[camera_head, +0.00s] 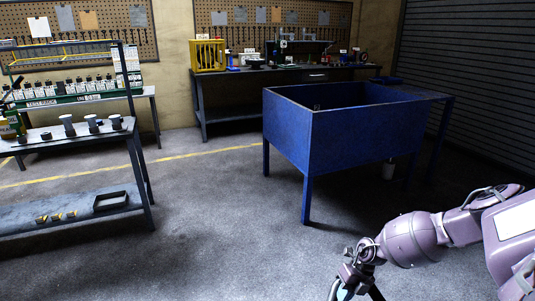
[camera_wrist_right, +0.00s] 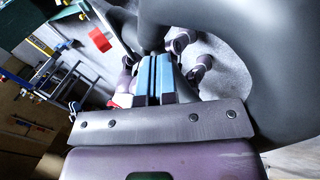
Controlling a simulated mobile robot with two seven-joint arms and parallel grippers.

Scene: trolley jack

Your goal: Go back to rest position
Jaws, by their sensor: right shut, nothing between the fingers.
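My right arm comes in from the lower right of the head view, pale purple. Its gripper (camera_head: 355,288) hangs low over the grey floor and is partly cut off by the bottom edge. In the right wrist view, the right gripper's two blue-padded fingers (camera_wrist_right: 155,78) lie together, shut with nothing between them. My left gripper does not show in either view. No trolley jack can be made out.
A blue bin on legs (camera_head: 345,135) stands in the middle right. A grey shelf rack (camera_head: 75,212) with small parts stands at left. Workbenches (camera_head: 225,115) line the back wall. The floor (camera_head: 220,230) between rack and bin is clear.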

